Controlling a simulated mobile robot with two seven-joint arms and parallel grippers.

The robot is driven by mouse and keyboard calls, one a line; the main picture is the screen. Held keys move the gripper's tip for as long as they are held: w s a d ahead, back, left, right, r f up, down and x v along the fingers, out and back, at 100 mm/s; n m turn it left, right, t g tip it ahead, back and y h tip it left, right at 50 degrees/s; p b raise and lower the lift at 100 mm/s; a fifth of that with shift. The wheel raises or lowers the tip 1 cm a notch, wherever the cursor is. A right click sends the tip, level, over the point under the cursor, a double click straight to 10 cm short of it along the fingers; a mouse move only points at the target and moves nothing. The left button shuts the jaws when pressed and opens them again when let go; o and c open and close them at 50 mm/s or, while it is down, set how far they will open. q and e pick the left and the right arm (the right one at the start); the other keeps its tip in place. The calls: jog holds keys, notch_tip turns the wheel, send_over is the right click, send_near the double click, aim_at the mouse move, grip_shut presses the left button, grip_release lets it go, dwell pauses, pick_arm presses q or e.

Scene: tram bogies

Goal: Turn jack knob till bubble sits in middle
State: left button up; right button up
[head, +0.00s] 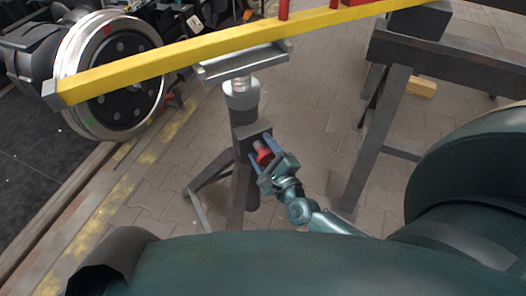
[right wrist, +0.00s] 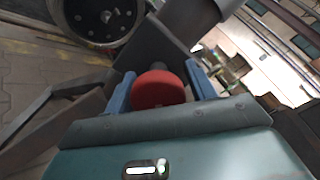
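The jack (head: 240,125) stands upright on splayed legs in the head view, its head under a long yellow beam (head: 190,52). A red knob (right wrist: 158,90) sticks out of the jack's dark block; it also shows in the head view (head: 263,153). My right gripper (head: 264,150) is at the knob, with its blue fingers on either side of it in the right wrist view (right wrist: 160,75). The fingers look spread, with a narrow gap at the right one; contact at the left one is unclear. I see no bubble. My left gripper is out of view.
Paved floor is open between jack and trestle.

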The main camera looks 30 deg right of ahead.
aim_at(268, 160)
jog(key=shift+o, duration=1.1)
jog(key=shift+f, duration=0.1)
jog(key=shift+s, duration=0.1)
jog(key=s, duration=0.7)
jog(key=shift+s+d, duration=0.1)
jog(key=shift+s, duration=0.15)
